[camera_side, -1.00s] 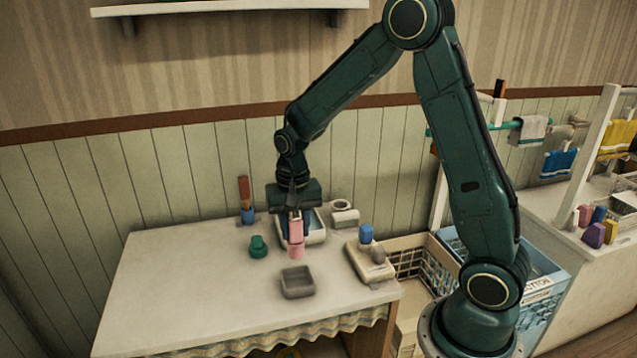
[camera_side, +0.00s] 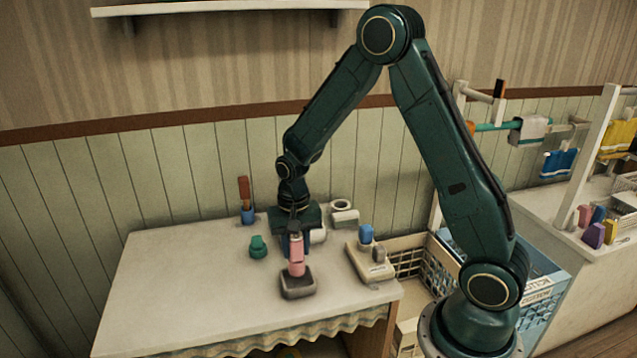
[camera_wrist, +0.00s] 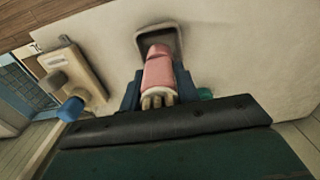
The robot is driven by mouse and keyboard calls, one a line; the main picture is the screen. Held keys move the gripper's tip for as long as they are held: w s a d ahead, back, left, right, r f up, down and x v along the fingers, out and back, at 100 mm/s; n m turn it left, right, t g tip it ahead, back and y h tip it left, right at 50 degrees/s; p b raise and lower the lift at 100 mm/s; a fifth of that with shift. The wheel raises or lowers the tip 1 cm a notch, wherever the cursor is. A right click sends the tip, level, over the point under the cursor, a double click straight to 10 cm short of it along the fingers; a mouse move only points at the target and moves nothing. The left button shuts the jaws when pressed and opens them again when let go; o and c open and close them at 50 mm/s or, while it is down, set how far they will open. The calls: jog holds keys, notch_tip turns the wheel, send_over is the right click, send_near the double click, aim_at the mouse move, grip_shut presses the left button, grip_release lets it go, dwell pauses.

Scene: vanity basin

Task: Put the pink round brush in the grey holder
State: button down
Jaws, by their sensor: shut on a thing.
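The pink round brush (camera_side: 296,255) is upright between the jaws of my gripper (camera_side: 296,243), which is shut on it. The grey holder (camera_side: 298,288) is a small open box near the front of the vanity top. The lower end of the brush is at the holder's opening in the side view; I cannot tell how deep it reaches. In the wrist view the pink brush (camera_wrist: 158,72) runs from my gripper (camera_wrist: 157,90) to the grey holder (camera_wrist: 160,38), whose dark inside shows around the brush's far end.
A green object (camera_side: 258,247) stands left of my gripper. A beige tray (camera_side: 370,263) with a blue-topped item (camera_side: 366,234) lies to the right. A blue cup with a brown handle (camera_side: 246,212) and a white roll (camera_side: 343,212) stand behind. The left of the vanity top (camera_side: 180,285) is clear.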

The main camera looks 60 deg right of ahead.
aim_at(296, 259)
jog(key=shift+f, duration=1.7)
jog(key=shift+f, duration=0.45)
jog(key=c, duration=0.9)
grip_release()
jog(key=shift+c, duration=0.2)
notch_tip(296, 259, up, 14)
jog(key=shift+f, duration=0.1)
